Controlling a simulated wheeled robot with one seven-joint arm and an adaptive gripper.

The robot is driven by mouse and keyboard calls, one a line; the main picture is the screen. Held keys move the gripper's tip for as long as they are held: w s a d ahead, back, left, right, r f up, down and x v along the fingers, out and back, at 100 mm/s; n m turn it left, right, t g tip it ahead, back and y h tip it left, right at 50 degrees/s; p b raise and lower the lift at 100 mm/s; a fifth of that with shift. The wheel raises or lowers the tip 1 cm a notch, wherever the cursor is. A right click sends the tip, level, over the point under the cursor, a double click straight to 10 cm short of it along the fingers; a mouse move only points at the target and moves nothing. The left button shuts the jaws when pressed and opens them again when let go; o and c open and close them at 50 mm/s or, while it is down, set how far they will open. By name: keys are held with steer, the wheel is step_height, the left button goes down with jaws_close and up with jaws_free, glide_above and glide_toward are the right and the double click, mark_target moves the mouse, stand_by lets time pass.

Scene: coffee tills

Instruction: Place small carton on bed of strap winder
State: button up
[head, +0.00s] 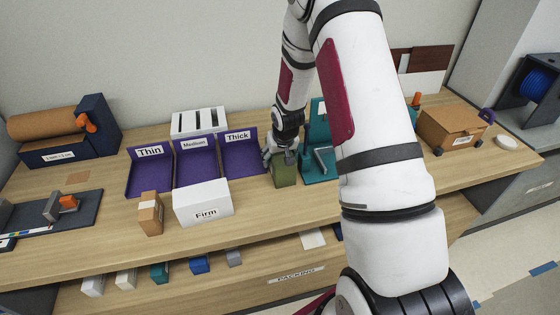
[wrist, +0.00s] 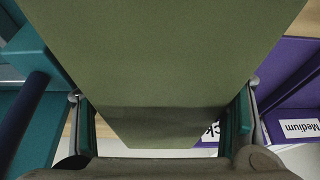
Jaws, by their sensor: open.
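My gripper (head: 281,156) is open around the top of an olive-green box (head: 285,175) standing on the bench. In the wrist view, the box (wrist: 165,60) fills the space between my two fingers (wrist: 163,112). A teal machine with a crank (head: 322,160), perhaps the strap winder, stands just right of the green box, partly hidden by my arm. A small tan carton (head: 150,214) with a label stands upright at the front left of the bench. Which box the task calls the small carton is not certain.
Purple trays marked Thin (head: 148,178), Medium (head: 196,165) and Thick (head: 240,155) stand left of my gripper. A white Firm box (head: 203,205) sits in front of them. A cardboard box (head: 452,128) is at the right. The front right bench is mostly clear.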

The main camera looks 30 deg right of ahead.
steer(key=shift+c, duration=0.3)
steer(key=c, duration=1.3)
steer(key=shift+r, duration=0.1)
